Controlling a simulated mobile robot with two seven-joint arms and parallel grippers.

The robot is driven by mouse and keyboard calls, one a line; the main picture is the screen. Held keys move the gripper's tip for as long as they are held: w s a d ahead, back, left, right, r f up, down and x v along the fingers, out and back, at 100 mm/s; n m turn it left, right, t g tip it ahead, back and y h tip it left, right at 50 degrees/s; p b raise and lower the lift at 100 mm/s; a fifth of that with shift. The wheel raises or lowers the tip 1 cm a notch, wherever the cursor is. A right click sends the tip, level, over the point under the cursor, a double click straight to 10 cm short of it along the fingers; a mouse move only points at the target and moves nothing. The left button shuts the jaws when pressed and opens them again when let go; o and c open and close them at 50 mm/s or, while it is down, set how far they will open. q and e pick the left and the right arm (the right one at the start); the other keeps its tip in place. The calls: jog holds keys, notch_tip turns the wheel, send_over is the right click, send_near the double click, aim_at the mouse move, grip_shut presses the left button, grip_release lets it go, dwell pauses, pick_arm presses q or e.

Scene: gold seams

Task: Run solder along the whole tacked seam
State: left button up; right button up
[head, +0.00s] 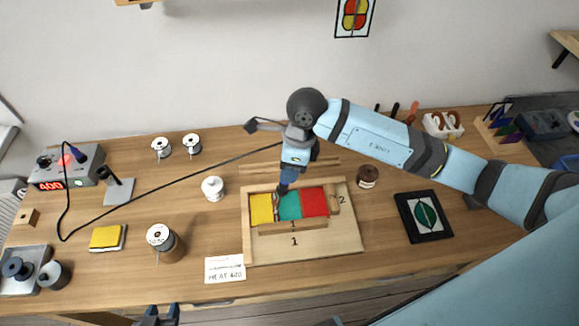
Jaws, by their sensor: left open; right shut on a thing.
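Three glass panes, yellow (261,209), teal (290,207) and red (314,202), lie side by side in a wooden jig (346,234) marked 1 and 2. My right gripper (288,177) is shut on the soldering iron (284,188), whose dark blue handle points down over the yellow-teal seam. The gripper and iron hide part of that seam, and I cannot tell whether the tip touches it. A solder spool (160,236) stands front left of the jig. My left gripper (160,315) is open and empty at the bottom edge, in front of the table.
The soldering station (66,168) reads 400; its black cable crosses the table to the iron. The iron stand (119,190), yellow sponge (105,237), white jar (212,188), brown jar (367,176) and HEAT 400 card (225,269) surround the work. A framed leaf panel (424,216) lies right.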

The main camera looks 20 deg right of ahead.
jog(key=shift+w+d+b, duration=0.3)
jog(key=shift+w+b, duration=0.3)
jog(key=shift+w, duration=0.35)
jog(key=shift+w+d+b, duration=0.3)
jog(key=shift+w+b, duration=0.25)
jog(key=shift+w, duration=0.4)
dwell(1.4)
